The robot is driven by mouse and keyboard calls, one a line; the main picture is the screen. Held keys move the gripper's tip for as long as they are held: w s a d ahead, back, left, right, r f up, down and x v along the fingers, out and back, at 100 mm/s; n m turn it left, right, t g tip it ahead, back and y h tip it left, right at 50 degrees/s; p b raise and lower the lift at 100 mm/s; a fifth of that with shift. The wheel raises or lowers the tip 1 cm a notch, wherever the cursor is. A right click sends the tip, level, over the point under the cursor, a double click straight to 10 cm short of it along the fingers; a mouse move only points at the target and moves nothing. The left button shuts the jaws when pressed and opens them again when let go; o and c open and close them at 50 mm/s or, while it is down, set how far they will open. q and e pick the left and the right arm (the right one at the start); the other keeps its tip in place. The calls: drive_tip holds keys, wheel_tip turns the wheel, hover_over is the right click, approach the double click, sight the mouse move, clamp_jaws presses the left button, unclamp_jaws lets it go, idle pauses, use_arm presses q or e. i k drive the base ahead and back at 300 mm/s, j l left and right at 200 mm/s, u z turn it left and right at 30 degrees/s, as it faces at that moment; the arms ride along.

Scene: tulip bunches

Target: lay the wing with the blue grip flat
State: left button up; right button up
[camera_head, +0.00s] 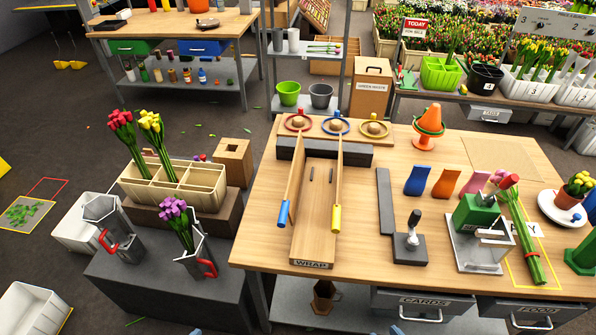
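The wing with the blue grip (293,180) is a thin wooden panel at the left side of the wooden wrap board (315,225). It stands up on edge, and its blue grip (284,213) points toward me. A matching wing with a yellow grip (336,218) also stands up on edge, at the right side of the board. The board is labelled WRAP at its front and lies on the table. Neither gripper can be made out; only small pale-blue parts, probably of my arms, show at the bottom edge.
A dark block (325,153) and red, blue and yellow rings are behind the board. A grey lever device (408,247) and a green-and-grey device (478,228) stand to its right. A bunch of red tulips (522,235) lies at the far right. The table left of the blue-grip wing is clear.

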sight(289, 203)
drive_tip(key=i+l+u, duration=0.2)
drive_tip(key=l, duration=0.3)
drive_tip(key=j+z, duration=0.1)
drive_tip(key=z, duration=0.7)
drive_tip(key=j+z, duration=0.15)
drive_tip(key=z, duration=0.25)
drive_tip(key=k+z, duration=0.1)
drive_tip(key=z, duration=0.3)
drive_tip(key=k+j+z, duration=0.25)
drive_tip(key=j+z, duration=0.2)
drive_tip(key=k+j+z, duration=0.3)
drive_tip(key=z, duration=0.2)
drive_tip(key=k+j+z, duration=0.2)
drive_tip(key=k+j, duration=0.4)
drive_tip(key=j, duration=0.3)
